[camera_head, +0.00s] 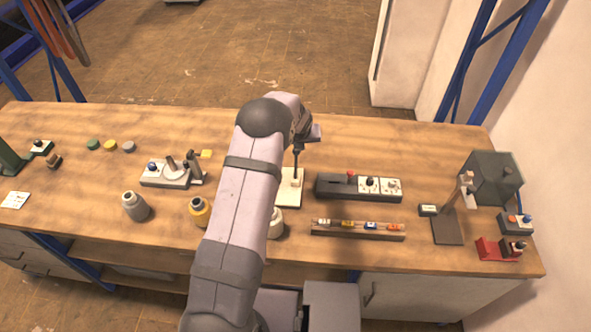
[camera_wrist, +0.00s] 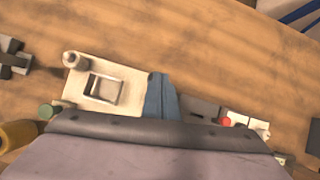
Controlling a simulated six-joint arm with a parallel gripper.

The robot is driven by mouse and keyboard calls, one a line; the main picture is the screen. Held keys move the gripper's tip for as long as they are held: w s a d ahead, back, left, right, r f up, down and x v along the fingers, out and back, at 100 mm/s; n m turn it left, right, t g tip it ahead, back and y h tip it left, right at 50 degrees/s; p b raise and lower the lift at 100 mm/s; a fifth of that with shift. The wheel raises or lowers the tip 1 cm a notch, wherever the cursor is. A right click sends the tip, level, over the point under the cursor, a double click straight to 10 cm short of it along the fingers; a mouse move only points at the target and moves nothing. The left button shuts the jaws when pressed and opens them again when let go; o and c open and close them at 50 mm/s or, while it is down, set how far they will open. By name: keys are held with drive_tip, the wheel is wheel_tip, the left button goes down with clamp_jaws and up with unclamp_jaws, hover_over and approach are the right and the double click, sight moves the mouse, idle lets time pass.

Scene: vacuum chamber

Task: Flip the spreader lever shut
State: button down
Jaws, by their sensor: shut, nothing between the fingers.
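My gripper (camera_head: 296,176) points down over a cream plate fixture (camera_head: 287,201), its slim dark fingers together and empty. In the wrist view the fixture (camera_wrist: 130,78) has a raised square frame around an opening and a round post at its far left corner. My closed fingers (camera_wrist: 161,78) appear as a blue-grey wedge just right of the frame, close to the fixture's right edge. I cannot tell whether they touch it. The spreader lever cannot be made out with certainty; part of the fixture is hidden behind my fingers and gripper body.
Right of the fixture are a dark control box (camera_head: 334,188) with a red knob and a rack of small vials (camera_head: 357,232). A lever-topped device (camera_head: 165,180) and jars, including a grey one (camera_head: 136,207), stand left.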

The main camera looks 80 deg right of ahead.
drive_tip(key=shift+d+r, duration=0.1)
drive_tip(key=shift+r, duration=0.15)
wheel_tip(320, 180, up, 11)
drive_tip(key=s+b, duration=0.1)
drive_tip(key=b, duration=0.2)
idle(0.4)
drive_tip(key=shift+r, duration=0.1)
